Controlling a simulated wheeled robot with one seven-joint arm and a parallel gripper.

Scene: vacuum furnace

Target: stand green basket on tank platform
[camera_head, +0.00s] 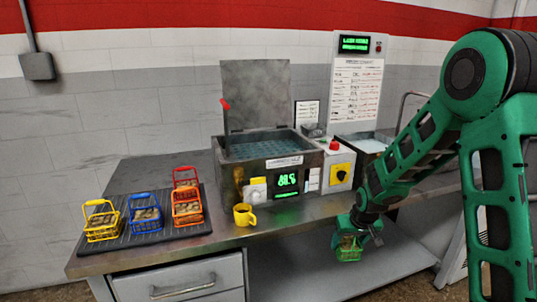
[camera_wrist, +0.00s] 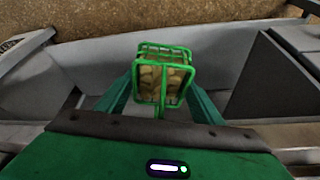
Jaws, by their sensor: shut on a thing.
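The green basket (camera_head: 349,254) hangs below my gripper (camera_head: 352,238) at the lower right in the head view, in front of the bench edge. In the wrist view the basket (camera_wrist: 163,80) sits between my two green fingers, which are shut on its handle. It holds several pale brownish pieces. The tank (camera_head: 232,172) stands on the bench with its grey lid (camera_head: 256,95) raised. A bluish perforated surface, apparently the tank platform (camera_head: 265,146), shows inside it. No basket is visible on it. My gripper is right of the tank, lower and nearer the camera.
A dark ribbed mat (camera_head: 150,238) at the left holds yellow (camera_head: 102,222), blue (camera_head: 145,212) and red or orange baskets (camera_head: 187,208). A yellow mug (camera_head: 244,215) stands before the tank. A control box (camera_head: 339,170) and a second open basin (camera_head: 372,143) stand to its right.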

